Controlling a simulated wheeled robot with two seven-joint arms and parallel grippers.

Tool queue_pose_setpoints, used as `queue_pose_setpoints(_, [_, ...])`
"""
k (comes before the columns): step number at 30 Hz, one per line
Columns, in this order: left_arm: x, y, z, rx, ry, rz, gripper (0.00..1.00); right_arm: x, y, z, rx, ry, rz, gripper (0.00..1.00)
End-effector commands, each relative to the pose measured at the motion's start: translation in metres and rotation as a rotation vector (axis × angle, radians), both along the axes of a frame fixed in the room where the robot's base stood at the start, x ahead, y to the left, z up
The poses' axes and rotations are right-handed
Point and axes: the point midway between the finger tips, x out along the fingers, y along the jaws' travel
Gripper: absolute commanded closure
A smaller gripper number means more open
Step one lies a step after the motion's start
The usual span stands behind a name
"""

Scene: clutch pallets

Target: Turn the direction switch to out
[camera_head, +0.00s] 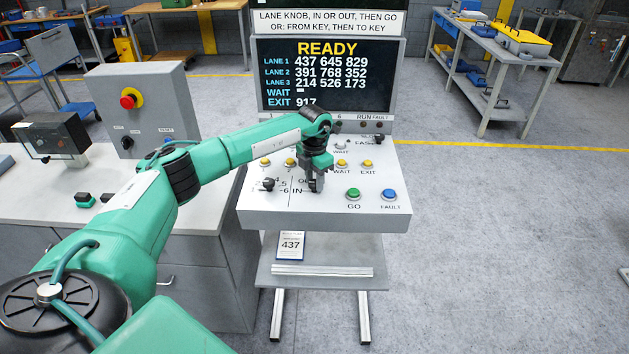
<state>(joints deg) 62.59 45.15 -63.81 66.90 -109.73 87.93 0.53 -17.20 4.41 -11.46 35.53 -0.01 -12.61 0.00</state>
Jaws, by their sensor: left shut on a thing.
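The sloping white control panel (240,198) stands in the middle, below the screen. My left arm reaches over it from the left, and my left gripper (317,187) points down at the panel, shut on the direction switch. The switch is mostly hidden by the fingers, so I cannot tell which way it points. The label IN shows just left of the fingers, and an O of the label above it is partly covered. A black lane knob (269,184) with numbers beside it sits further left on the panel. My right gripper is not in view.
The screen (325,75) reads READY with three lanes of numbers. A green GO button (353,194) and a blue FAULT button (389,195) are right of my gripper. Yellow buttons (341,163) lie behind it. A grey box with a red emergency button (131,98) stands left.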

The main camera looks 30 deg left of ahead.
Motion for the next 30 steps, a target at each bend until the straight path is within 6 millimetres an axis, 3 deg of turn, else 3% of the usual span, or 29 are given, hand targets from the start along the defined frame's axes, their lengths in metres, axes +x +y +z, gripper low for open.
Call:
queue_pose_setpoints(15, [0.001, 0.001, -0.003, 0.001, -0.002, -0.424, 0.89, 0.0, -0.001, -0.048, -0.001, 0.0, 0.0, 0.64])
queue_pose_setpoints(30, [0.001, 0.0, -0.001, 0.0, -0.002, -0.838, 0.89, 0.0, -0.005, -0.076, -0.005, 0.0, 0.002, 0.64])
